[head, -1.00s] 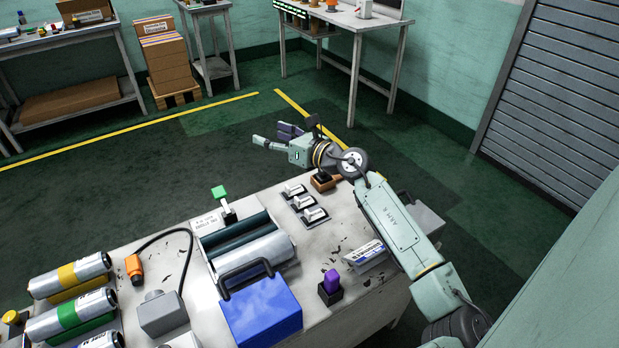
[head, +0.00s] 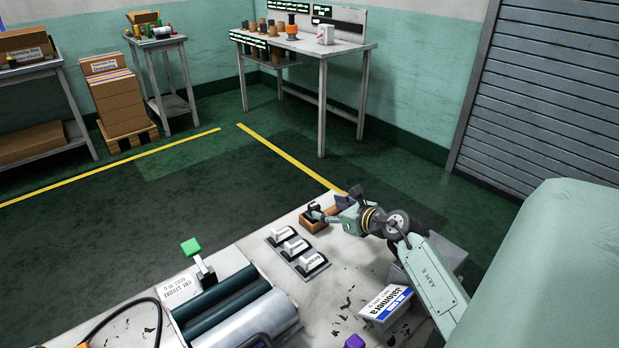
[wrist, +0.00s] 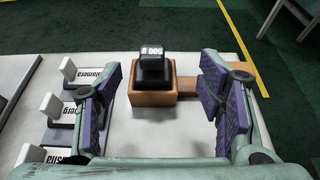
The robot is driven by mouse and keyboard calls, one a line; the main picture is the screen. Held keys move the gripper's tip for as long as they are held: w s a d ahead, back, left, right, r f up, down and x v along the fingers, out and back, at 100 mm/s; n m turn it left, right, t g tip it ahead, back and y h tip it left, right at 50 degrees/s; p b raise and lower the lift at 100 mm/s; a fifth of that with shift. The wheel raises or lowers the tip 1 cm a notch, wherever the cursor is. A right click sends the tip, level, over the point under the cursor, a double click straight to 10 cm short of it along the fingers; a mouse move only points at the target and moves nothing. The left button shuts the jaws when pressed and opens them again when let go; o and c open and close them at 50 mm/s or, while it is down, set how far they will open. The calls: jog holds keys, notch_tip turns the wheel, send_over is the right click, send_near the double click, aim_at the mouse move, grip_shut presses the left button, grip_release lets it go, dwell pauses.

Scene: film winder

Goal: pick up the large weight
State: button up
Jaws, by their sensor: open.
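The large weight (wrist: 152,66) is a dark block with a white label that reads like "500 g" upside down. It stands upright in a wooden holder (wrist: 150,98) in the wrist view, ahead of my gripper. In the head view the weight (head: 313,208) shows small at the far end of the bench, in the holder (head: 317,226). My gripper (wrist: 163,78) is open, with purple-padded fingers to the left and right of the weight's line, apart from it and nearer the camera. In the head view my gripper (head: 335,210) is beside the holder, partly hiding it.
Several white switches (head: 296,249) on dark plates stand left of the holder. Rollers (head: 235,310), a green-topped lever (head: 192,247) and a labelled box (head: 386,305) are on the bench. Bare bench top lies between the switches and the box. Shelving tables stand across the floor.

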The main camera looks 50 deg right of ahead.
aim_at(317, 208)
jog(key=x, duration=0.1)
jog(key=p+x, duration=0.1)
jog(key=x, duration=0.1)
jog(key=a+p+x, duration=0.1)
jog(key=x, duration=0.1)
jog(key=shift+w+f, duration=0.1)
jog(key=shift+w, duration=0.15)
jog(key=shift+w+d+f, duration=0.15)
jog(key=shift+w+f, duration=0.1)
jog(key=shift+w, duration=0.15)
jog(key=shift+c, duration=0.6)
grip_shut()
